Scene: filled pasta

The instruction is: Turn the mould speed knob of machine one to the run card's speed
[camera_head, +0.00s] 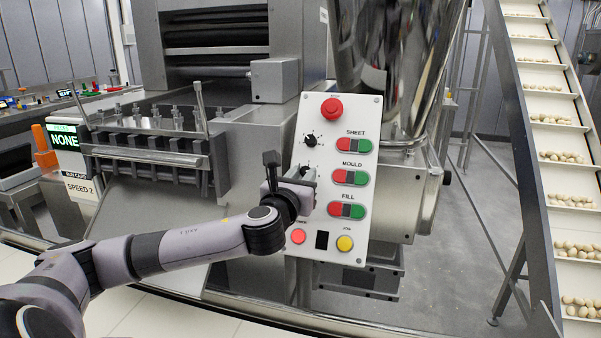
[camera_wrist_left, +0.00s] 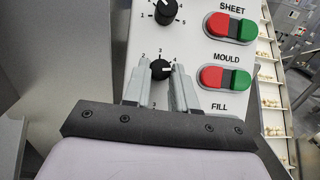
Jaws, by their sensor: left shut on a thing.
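The white control panel (camera_head: 329,112) stands tilted at the machine's front. My left gripper (camera_head: 302,174) is at the panel's left side, shut on the black mould speed knob (camera_wrist_left: 160,69), with one finger on each side. In the left wrist view my left gripper (camera_wrist_left: 160,75) shows with both fingertips against the knob. The knob's white mark points to the right, near the 4; part of its dial is hidden by the fingers. The run card (camera_head: 80,188) at the left reads SPEED 2. My right gripper is not in view.
The sheet knob (camera_head: 310,140) sits just above. The red and green mould buttons (camera_head: 350,177) are right of the gripper, with the sheet (camera_head: 354,145) and fill (camera_head: 347,210) buttons above and below. A red stop button (camera_head: 331,108) tops the panel. A conveyor (camera_head: 560,135) rises at right.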

